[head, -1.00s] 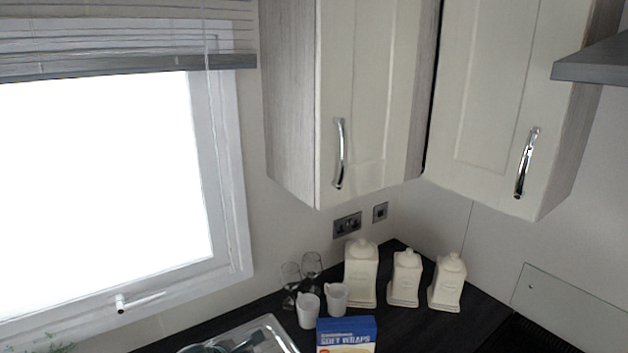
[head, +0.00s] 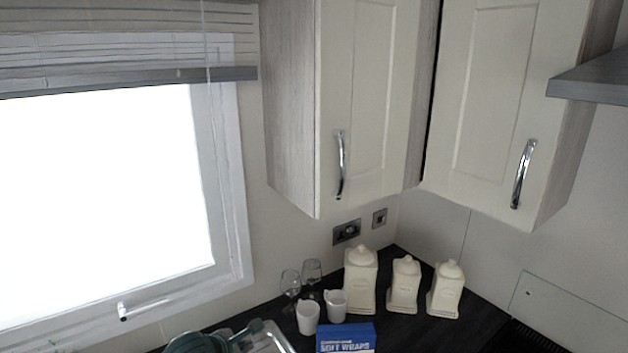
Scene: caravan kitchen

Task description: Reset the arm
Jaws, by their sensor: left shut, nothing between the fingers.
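My left gripper (head: 256,326) shows at the bottom edge of the head view, dark grey-green and partly cut off. Its fingers are together with nothing between them, and they point right, over the shiny metal sink or drainer (head: 276,340). It appears apart from the cups and the box to its right. The rest of my left arm is mostly below the picture. My right gripper does not show.
On the dark counter (head: 394,331) stand two white cups (head: 307,317), two wine glasses (head: 312,272), three cream canisters (head: 361,280) and a blue soft wraps box (head: 345,338). Wall cupboards (head: 365,100) hang above. A bright window (head: 100,190) is at left, a hood (head: 590,80) at right.

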